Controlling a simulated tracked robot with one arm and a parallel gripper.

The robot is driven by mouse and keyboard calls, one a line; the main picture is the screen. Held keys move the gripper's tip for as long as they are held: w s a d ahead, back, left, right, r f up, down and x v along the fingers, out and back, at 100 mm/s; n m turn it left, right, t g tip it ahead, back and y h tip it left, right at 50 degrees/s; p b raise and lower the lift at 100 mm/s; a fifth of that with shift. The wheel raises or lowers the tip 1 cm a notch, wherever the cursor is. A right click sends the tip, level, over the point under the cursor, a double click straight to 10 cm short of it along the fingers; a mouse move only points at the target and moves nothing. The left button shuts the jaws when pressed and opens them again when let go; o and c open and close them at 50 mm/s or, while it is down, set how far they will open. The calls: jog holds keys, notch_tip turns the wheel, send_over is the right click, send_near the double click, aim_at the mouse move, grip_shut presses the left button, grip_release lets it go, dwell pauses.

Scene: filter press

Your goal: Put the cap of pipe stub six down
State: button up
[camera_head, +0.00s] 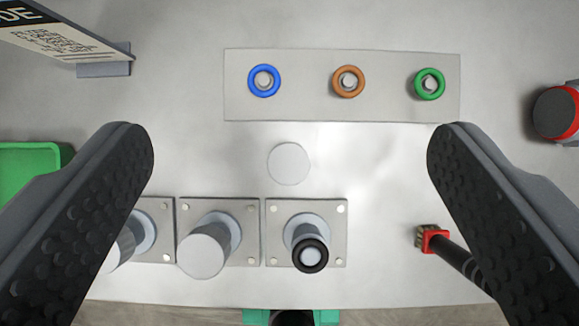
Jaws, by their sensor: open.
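A round light-grey cap (288,163) lies on the table, just behind the row of pipe stubs. My gripper (290,145) is wide open, with one dark ribbed finger on each side of the picture. The cap is between the fingers as seen from above, touching neither. The rightmost pipe stub (310,232) stands uncapped on a square plate, with a black ring around its open end. I see no number on it. The middle stub's end is covered by a grey cap (203,256). The left stub (132,240) is partly hidden by my left finger.
A panel (310,108) at the back carries a blue ring (264,81), an orange ring (348,82) and a green ring (430,84) on pegs. A red-headed brush (432,240) is at right, a green bin (30,165) at left, and a red-and-dark round object (556,112) at far right.

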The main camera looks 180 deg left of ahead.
jog(key=s+r+t, duration=0.3)
jog(key=s+r, duration=0.1)
jog(key=r, duration=0.6)
jog(key=s+r+t, duration=0.2)
jog(key=s+r, duration=0.3)
jog(key=r, duration=0.6)
jog(key=s+r+t, duration=0.3)
jog(key=s+r, duration=0.2)
jog(key=r, duration=0.5)
jog(key=shift+d+r+t, duration=0.2)
jog(key=shift+d+t, duration=0.1)
jog(key=shift+s, duration=0.1)
